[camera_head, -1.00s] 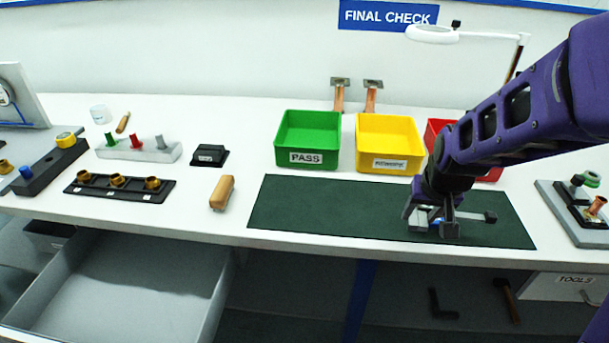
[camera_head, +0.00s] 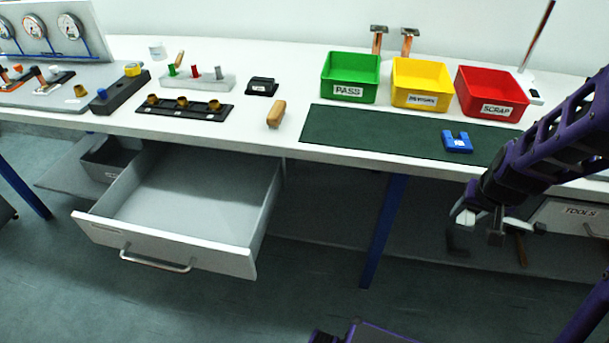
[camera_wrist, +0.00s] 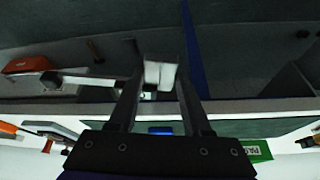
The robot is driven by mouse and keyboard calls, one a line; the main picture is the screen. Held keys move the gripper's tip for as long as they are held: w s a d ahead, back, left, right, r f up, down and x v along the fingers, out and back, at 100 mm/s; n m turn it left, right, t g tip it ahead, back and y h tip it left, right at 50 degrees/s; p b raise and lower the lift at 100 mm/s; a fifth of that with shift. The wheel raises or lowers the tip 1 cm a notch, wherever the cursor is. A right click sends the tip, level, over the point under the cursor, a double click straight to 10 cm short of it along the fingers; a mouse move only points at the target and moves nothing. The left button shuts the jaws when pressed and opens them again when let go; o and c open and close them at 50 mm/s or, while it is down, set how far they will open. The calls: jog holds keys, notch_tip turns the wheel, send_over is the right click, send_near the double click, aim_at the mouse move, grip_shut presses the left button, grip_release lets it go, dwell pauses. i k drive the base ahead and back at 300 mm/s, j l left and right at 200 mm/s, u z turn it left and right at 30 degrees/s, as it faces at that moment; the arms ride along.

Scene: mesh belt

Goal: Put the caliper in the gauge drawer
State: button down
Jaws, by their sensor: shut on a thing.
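The caliper (camera_wrist: 158,75) is between my gripper's fingers in the wrist view, with a pale body and a thin bar running left to a dark end. In the head view, its pale part (camera_head: 468,217) shows small at the fingertips; the rest is hard to make out. My gripper (camera_head: 478,222) is shut on it, in front of the bench and lower than its top, at the right. A wide grey drawer (camera_head: 172,247) stands pulled open under the bench at the left, its visible floor bare. Its label is too small to read, so I cannot confirm it is the gauge drawer.
A drawer marked TOOLS (camera_head: 575,213) is at the right. A blue block (camera_head: 457,141) lies on the green mat (camera_head: 370,135). A wooden-looking block (camera_head: 276,114) lies near the bench edge above the open drawer. A blue bench leg (camera_head: 383,230) stands between drawer and gripper.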

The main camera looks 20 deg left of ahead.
aim_at(200, 195)
jog(key=k+j+u, duration=0.15)
jog(key=j, duration=1)
jog(key=k+j+u, duration=0.1)
jog(key=j, duration=1.05)
jog(key=j+u, duration=0.15)
jog(key=j, duration=1.05)
jog(key=k, duration=0.05)
